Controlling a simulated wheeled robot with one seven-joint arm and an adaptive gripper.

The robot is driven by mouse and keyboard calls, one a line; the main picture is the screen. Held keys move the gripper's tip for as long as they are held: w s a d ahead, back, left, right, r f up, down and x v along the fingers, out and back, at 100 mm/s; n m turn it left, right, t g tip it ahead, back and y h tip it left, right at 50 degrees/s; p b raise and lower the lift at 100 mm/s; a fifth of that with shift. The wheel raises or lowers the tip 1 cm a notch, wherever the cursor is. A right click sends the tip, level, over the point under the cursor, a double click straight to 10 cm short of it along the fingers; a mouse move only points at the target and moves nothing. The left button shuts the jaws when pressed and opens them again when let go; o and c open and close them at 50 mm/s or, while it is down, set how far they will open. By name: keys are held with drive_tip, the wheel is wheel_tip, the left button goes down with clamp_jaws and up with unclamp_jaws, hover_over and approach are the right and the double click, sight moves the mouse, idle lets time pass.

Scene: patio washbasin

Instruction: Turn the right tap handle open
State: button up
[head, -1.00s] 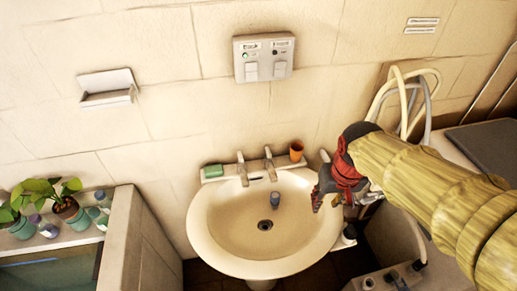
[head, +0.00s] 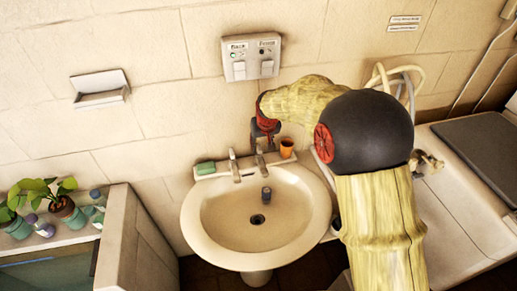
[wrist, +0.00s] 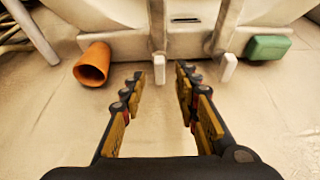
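The right tap handle (head: 260,161) is a pale upright lever at the back rim of the washbasin (head: 205,235), beside the orange cup. In the wrist view, which looks from the opposite side, this handle (wrist: 159,69) shows as a short white lever between and just beyond my fingertips. My gripper (head: 262,142) is above and behind the right tap, pointing down. In the wrist view, my gripper (wrist: 161,82) is open, with a clear gap between the fingers; contact with the handle cannot be made out. The left tap handle (head: 233,164) stands apart to the left.
An orange cup (head: 286,149) stands right of the right tap. A green soap block (head: 205,168) lies left of the taps. A small grey cylinder (head: 266,195) shows over the bowl. A switch box (head: 251,58) is on the wall above; hoses (head: 405,82) hang at the right.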

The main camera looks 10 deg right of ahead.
sight(260, 148)
drive_tip(key=shift+x, duration=1.95)
drive_tip(key=shift+c, duration=0.3)
clamp_jaws()
